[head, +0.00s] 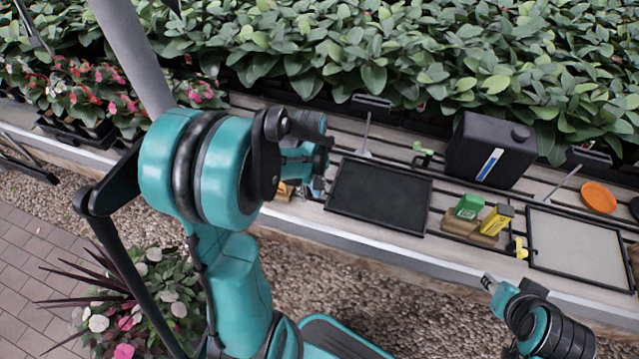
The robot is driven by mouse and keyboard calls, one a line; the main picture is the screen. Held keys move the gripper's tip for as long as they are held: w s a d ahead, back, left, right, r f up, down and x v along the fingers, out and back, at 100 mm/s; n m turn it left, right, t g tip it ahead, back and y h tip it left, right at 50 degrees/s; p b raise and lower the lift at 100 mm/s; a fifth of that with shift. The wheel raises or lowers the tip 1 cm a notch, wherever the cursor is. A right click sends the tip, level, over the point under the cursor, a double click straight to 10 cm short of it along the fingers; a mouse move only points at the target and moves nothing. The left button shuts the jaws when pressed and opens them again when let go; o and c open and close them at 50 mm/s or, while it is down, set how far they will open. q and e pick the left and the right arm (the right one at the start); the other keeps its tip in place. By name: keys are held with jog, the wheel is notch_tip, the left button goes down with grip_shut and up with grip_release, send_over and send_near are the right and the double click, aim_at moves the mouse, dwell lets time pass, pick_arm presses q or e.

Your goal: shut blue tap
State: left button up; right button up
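My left arm comes in from the left and its wrist reaches over the near side of the bench. My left gripper (308,172) is at its end, beside the left edge of the black tray. The arm's links cover most of it, so its fingers do not show clearly. A small blue-grey piece (313,188) shows just below it, and may be part of the blue tap. I cannot tell whether the gripper touches it. A green tap (423,154) stands behind the black tray, and a yellow tap (518,248) stands farther right. My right arm shows at bottom right, without a clear gripper.
The black tray (380,195) lies on the slatted bench. A black canister (491,150), green box (468,206), yellow box (496,220), grey tray (580,248) and orange dish (598,197) are to the right. Leafy plants line the back. Gravel lies in front.

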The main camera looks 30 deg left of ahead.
pick_arm(q)
jog(key=shift+s+a, duration=0.35)
jog(key=shift+s, duration=0.25)
jog(key=shift+s+a, duration=0.3)
jog(key=shift+s, duration=0.25)
jog(key=shift+w+d, duration=0.15)
jog(key=shift+w, duration=0.15)
jog(key=shift+r, duration=0.1)
notch_tip(320, 180, up, 7)
jog(key=p, duration=0.5)
jog(key=shift+p, duration=0.4)
dwell(0.3)
